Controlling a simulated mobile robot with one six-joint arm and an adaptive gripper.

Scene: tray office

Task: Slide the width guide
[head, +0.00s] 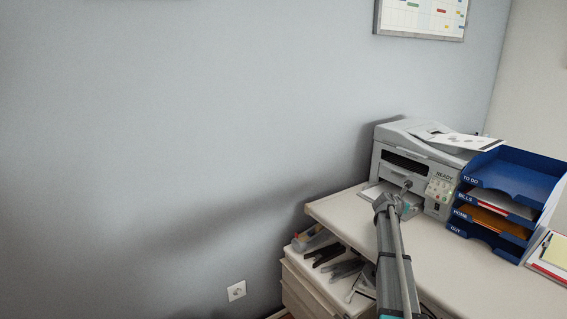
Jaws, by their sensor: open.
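A grey-white printer (408,160) stands on the desk against the wall, its panel reading READY. Sheets of paper (468,141) lie on its top, around the feeder. A pale paper tray (376,191) sticks out low at its front left. I cannot pick out the width guide at this size. My arm rises from the bottom of the picture, and my gripper (407,186) is at its far end, in front of the printer's lower front. It looks empty and its fingers are small and hard to make out. My arm hides part of the printer's front and tray.
A blue letter tray stack (510,185) with labelled shelves stands right of the printer. A clipboard with papers (553,250) lies at the right edge. The desk top (480,275) is clear in front. A drawer unit (310,285) with dark items on it stands lower left.

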